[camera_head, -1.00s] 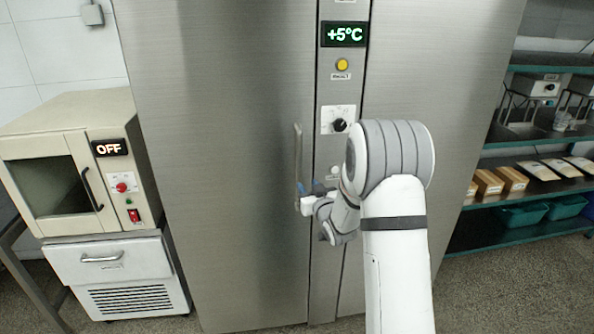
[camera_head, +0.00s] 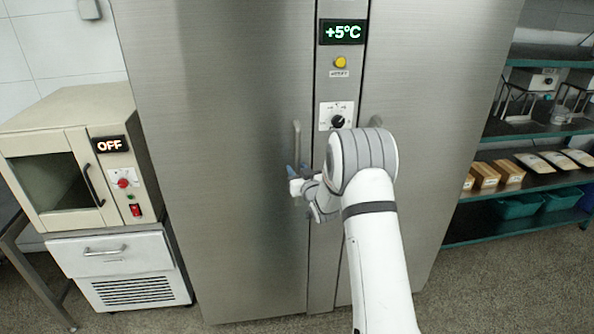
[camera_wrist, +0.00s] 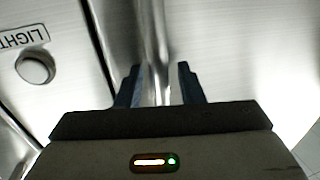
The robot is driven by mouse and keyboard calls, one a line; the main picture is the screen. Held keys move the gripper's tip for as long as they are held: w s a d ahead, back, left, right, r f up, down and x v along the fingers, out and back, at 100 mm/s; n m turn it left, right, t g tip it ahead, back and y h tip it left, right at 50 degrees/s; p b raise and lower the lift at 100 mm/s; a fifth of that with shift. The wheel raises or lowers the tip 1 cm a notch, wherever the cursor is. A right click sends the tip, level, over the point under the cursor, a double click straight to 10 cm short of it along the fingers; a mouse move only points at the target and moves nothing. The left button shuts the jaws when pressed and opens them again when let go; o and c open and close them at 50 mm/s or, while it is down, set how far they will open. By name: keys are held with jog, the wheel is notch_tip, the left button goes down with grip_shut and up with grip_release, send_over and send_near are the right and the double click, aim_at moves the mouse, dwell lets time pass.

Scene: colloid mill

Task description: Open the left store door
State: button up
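The left store door (camera_head: 220,150) is a tall brushed-steel panel and looks closed, flush with the central control strip. Its upright bar handle (camera_head: 297,140) is near the door's right edge. My gripper (camera_head: 297,172) is at the lower part of this handle, which it partly hides. In the wrist view, the two dark fingers of my gripper (camera_wrist: 158,76) stand on either side of the shiny handle bar (camera_wrist: 152,40).
The control strip has a +5°C display (camera_head: 341,32), a yellow button (camera_head: 340,62) and a dial (camera_head: 338,121). The right store door (camera_head: 430,90) is closed. An oven marked OFF (camera_head: 75,165) stands at left, shelves (camera_head: 530,180) at right.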

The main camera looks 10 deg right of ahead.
jog(key=shift+c, duration=0.5)
grip_shut()
jog(key=shift+s+a, duration=0.1)
